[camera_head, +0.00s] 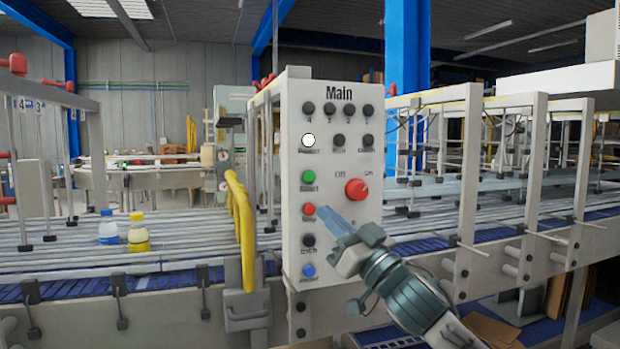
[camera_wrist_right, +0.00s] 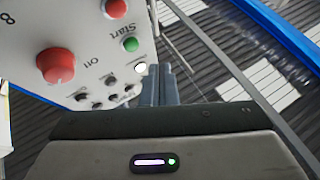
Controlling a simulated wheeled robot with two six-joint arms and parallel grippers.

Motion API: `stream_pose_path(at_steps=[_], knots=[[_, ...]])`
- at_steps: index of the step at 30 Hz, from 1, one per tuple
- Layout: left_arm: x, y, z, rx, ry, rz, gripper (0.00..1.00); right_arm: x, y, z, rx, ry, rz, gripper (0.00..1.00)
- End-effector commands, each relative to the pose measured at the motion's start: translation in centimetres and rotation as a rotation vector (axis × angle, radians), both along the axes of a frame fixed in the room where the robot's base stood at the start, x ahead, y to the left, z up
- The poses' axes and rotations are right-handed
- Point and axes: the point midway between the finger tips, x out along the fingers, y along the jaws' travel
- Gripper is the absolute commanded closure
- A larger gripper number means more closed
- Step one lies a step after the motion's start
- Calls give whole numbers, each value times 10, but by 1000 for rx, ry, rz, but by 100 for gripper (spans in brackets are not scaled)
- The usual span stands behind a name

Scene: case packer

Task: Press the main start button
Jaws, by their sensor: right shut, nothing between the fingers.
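The white panel headed "Main" (camera_head: 340,125) stands upright in the middle of the head view. Its green start button (camera_head: 308,177) is in the left column, above a red button (camera_head: 309,209). The start button also shows in the right wrist view (camera_wrist_right: 130,44), labelled "Start". My right gripper (camera_head: 326,214) is shut and empty, its fingertips in front of the panel near the red button, lower than the start button. I cannot tell whether the tips touch the panel. My left gripper is not in view.
A red rotary knob (camera_head: 356,189) sits right of the start button. A lit white button (camera_head: 308,140) is above it and a blue button (camera_head: 308,270) is low down. A yellow handle (camera_head: 243,230) stands left of the panel. Two bottles (camera_head: 138,232) stand on the conveyor (camera_head: 60,252).

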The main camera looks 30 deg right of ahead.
Motion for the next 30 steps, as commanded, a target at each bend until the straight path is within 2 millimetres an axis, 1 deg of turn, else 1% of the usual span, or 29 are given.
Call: stream_pose_path(at_steps=[1,3,7,10,20,23,25,30], knots=[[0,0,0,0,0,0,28,-5,0,16,-5,-32,15,100],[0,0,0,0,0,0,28,-11,0,31,-8,-65,37,100],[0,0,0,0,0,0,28,-17,1,47,-12,-98,61,100],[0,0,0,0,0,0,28,-19,1,51,-12,-105,68,100],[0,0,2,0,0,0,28,-18,1,51,-11,-104,68,100],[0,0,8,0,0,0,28,-14,0,53,-9,-103,69,100],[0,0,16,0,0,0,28,-8,-1,55,-6,-102,68,100],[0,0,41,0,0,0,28,9,-5,57,-6,-101,69,100]])
